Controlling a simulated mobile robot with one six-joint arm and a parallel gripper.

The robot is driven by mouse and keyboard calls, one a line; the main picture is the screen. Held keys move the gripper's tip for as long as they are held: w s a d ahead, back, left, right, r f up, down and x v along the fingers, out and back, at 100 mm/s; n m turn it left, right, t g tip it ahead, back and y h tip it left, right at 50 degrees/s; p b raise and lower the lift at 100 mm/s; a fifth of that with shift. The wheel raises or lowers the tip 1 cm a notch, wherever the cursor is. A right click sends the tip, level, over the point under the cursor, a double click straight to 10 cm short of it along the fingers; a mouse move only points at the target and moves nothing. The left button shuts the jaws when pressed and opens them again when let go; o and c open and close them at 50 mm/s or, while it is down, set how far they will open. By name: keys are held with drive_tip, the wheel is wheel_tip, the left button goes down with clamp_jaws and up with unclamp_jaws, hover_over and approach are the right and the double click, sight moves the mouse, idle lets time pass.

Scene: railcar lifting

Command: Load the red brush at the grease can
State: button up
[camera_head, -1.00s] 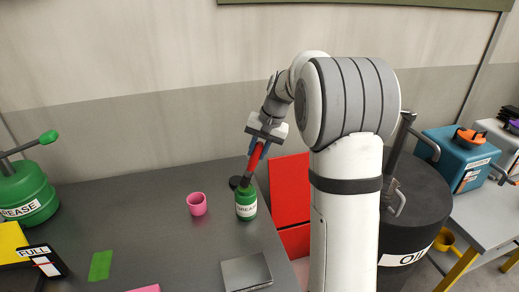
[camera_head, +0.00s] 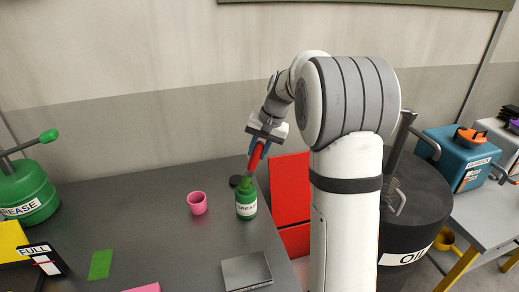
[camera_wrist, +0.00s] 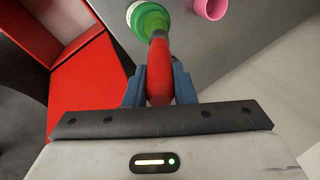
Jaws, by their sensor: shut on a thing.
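The green grease can (camera_head: 246,207) stands upright on the dark table near its right edge, with a white label. It also shows in the wrist view (camera_wrist: 145,16). My gripper (camera_head: 259,150) is above the can, its blue fingers shut on the red brush (camera_head: 254,160). In the wrist view the brush (camera_wrist: 159,72) runs between the fingers (camera_wrist: 159,88) toward the can's mouth. The brush is tilted, its lower end green and at the can's opening. I cannot tell how deep the tip sits.
A pink cup (camera_head: 197,203) stands left of the can, with a dark round lid (camera_head: 236,181) close behind the can. A grey block (camera_head: 247,271) lies in front. A red cabinet (camera_head: 289,190) and a black oil drum (camera_head: 412,225) are to the right.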

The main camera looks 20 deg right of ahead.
drive_tip(key=shift+r+p, duration=2.6)
drive_tip(key=shift+r, duration=0.9)
drive_tip(key=shift+f, duration=0.1)
